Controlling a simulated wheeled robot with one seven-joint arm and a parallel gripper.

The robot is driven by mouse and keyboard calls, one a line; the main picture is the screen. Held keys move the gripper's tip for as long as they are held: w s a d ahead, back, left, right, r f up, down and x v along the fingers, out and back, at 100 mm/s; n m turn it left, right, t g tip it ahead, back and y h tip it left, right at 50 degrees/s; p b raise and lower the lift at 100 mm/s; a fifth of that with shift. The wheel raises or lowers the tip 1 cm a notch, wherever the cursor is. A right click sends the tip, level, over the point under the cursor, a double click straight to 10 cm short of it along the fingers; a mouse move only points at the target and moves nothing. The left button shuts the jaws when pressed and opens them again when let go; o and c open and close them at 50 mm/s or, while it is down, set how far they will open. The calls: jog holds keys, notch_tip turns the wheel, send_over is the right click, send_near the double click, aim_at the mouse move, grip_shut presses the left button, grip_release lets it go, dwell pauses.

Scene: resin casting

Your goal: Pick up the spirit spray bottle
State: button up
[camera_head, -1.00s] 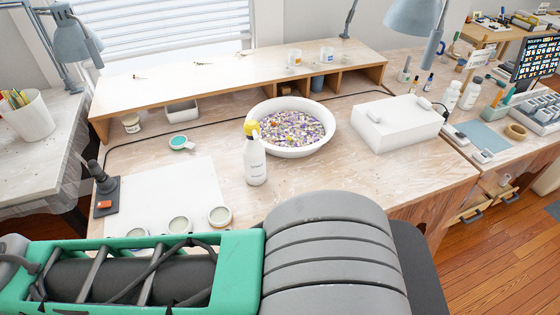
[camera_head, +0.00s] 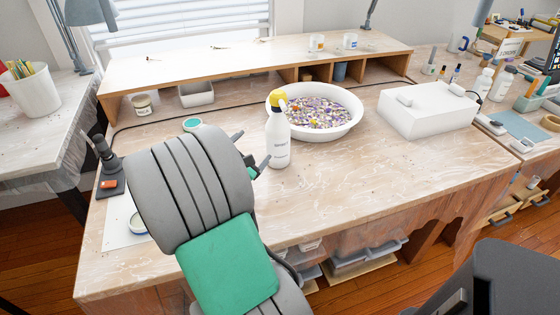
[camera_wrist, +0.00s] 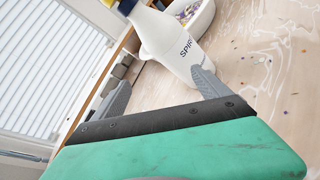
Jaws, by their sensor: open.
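The spirit spray bottle (camera_head: 278,138) is white with a yellow spray head and stands upright on the workbench, in front of the round white bowl. In the wrist view the bottle (camera_wrist: 168,42) shows tilted, with part of its label legible and its top cut off by the frame edge. My gripper (camera_head: 247,152) is open, just left of the bottle, its fingers pointing toward it. In the wrist view the two fingers of my gripper (camera_wrist: 158,82) are spread apart, with the bottle ahead of and partly between them. Contact cannot be told.
The white bowl (camera_head: 354,126) with colourful bits stands close behind the bottle. A white box (camera_head: 428,112) is at the right, and a wooden shelf (camera_head: 240,62) runs along the back. The bench (camera_head: 380,185) is clear to the bottle's right and front.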

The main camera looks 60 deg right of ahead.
aim_at(278, 131)
jog(key=shift+o, duration=0.8)
jog(key=s+d+n+h, duration=0.1)
jog(key=n, duration=0.1)
jog(key=s+d+f+n+h+b, duration=0.1)
jog(key=d+n, duration=0.1)
jog(key=s+d+n+h, duration=0.1)
jog(key=n, duration=0.1)
jog(key=shift+s+d+f, duration=0.2)
jog(key=shift+s, duration=0.1)
jog(key=d, duration=0.4)
jog(key=d+r, duration=0.1)
jog(key=d, duration=0.1)
jog(key=shift+w+d, duration=0.2)
jog(key=shift+w, duration=0.1)
jog(key=shift+w+d+n, duration=0.1)
jog(key=shift+d+n, duration=0.2)
jog(key=shift+d, duration=0.1)
jog(key=shift+c, duration=0.5)
jog(key=shift+r, duration=0.1)
jog(key=c, duration=1.8)
